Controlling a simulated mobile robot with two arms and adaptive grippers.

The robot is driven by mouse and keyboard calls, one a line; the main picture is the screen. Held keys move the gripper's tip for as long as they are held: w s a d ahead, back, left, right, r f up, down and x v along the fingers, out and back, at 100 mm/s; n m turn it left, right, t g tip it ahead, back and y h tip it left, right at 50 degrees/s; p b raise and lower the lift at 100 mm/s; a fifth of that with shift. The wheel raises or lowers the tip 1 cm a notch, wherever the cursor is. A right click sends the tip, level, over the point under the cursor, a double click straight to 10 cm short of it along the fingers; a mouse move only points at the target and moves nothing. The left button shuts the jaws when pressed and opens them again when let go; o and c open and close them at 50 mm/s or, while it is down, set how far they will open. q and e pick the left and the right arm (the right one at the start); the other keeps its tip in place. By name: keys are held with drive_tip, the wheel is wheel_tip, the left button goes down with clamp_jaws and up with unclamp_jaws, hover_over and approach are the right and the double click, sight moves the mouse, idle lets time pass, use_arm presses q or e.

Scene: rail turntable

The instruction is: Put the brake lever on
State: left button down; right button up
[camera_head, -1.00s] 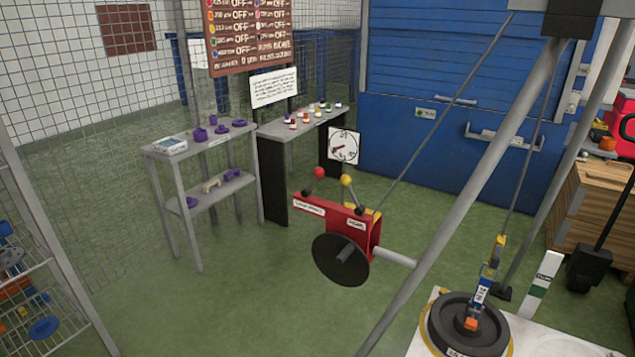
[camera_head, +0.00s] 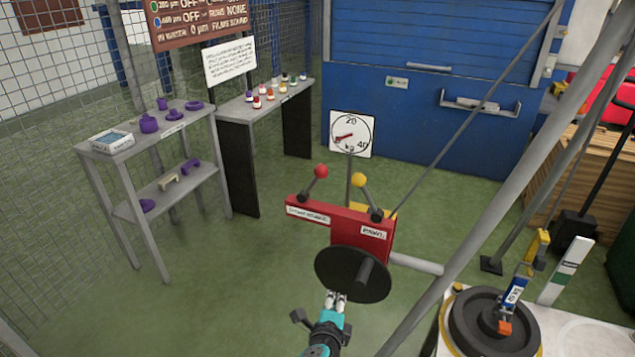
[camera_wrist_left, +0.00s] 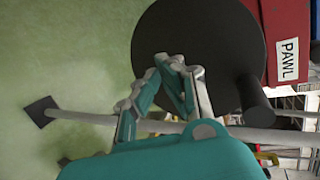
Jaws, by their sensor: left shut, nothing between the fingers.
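A red winch housing (camera_head: 338,230) stands in the middle of the head view. On it are a lever with a red ball (camera_head: 321,171), above a white label (camera_head: 308,215) too small to read surely, and a lever with a yellow ball (camera_head: 359,181), above the label PAWL (camera_head: 374,232). Both levers tilt up. A black disc with a handle (camera_head: 335,265) is on the housing's near side. My left gripper (camera_head: 337,296) is shut and empty, just below the disc and below both levers. In the left wrist view its fingertips (camera_wrist_left: 177,62) overlap the disc (camera_wrist_left: 195,25); contact cannot be told. My right gripper is not in view.
A slanted grey pole (camera_head: 490,215) and a rod pass right of the housing. A dial (camera_head: 351,134) stands behind it. A black weight (camera_head: 485,325) hangs or rests at lower right. A grey shelf (camera_head: 148,150) with purple parts stands left. Green floor is free between.

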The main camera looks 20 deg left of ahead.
sight(312, 182)
use_arm(q)
wheel_tip(312, 182, up, 22)
drive_tip(key=m+t+y+b, duration=0.1)
drive_tip(key=t+y, duration=0.1)
drive_tip(key=t, duration=0.3)
drive_tip(key=shift+s+d+f+m, duration=0.15)
drive_tip(key=shift+s+d+m, duration=0.15)
drive_tip(key=shift+d, duration=0.1)
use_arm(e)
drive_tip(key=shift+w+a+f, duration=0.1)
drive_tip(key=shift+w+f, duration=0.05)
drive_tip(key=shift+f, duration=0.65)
use_arm(q)
drive_tip(key=shift+w, duration=0.1)
drive_tip(key=a+r+p+x, duration=0.1)
drive_tip(key=a+p+x, duration=0.1)
drive_tip(key=x, duration=1)
drive_tip(key=shift+a, duration=0.45)
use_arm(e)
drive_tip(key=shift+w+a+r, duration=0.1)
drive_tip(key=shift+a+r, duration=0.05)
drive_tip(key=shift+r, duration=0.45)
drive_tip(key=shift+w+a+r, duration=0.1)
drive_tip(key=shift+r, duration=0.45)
